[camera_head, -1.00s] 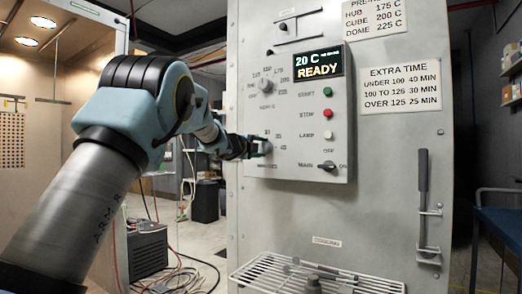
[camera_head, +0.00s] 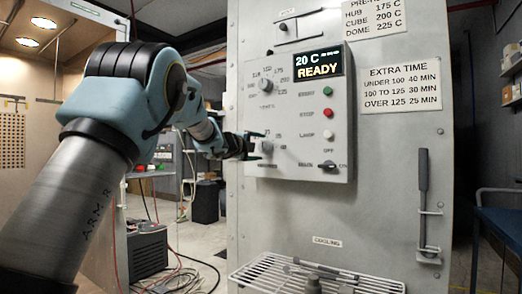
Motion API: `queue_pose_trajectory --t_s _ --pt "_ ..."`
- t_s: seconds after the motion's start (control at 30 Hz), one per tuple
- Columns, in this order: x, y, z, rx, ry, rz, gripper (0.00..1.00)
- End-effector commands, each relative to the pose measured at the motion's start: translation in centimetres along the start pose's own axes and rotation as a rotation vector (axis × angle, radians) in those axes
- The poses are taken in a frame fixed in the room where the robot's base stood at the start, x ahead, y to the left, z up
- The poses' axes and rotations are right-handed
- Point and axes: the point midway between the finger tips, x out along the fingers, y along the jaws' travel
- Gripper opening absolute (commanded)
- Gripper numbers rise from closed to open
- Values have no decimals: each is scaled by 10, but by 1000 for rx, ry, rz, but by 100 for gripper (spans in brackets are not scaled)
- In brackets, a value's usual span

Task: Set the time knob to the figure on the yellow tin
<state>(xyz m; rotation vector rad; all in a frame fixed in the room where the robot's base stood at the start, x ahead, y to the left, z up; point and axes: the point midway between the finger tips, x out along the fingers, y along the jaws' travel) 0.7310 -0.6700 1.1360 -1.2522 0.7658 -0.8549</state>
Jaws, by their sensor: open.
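The control panel (camera_head: 299,125) is on the front of a grey cabinet. Its lower left dial, with minute-like figures around it and a small grey knob (camera_head: 267,147), appears to be the time knob. My gripper (camera_head: 259,146) is open at the left side of this knob, with green-tipped fingers above and below. I cannot tell whether they touch it. The gripper hides the dial's left figures and part of the knob, so its setting cannot be read. The upper left dial has another grey knob (camera_head: 266,86) with larger figures. No yellow tin is in view.
The display (camera_head: 319,66) reads 20 C, READY. Green, red and white buttons and a black main switch (camera_head: 329,165) sit to the right. An extra time sign (camera_head: 401,88) is on the cabinet. A wire rack (camera_head: 340,280) and a handle (camera_head: 423,200) lie lower.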

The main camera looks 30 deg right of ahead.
Motion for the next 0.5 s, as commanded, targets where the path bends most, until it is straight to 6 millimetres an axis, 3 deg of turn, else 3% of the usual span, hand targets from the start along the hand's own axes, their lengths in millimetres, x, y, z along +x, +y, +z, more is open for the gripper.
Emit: queue_pose_trajectory --t_s 0.3,0.5 --pt "-63 1 0 -2 -1 -1 84" --pt "-84 1 0 0 0 -1 84"
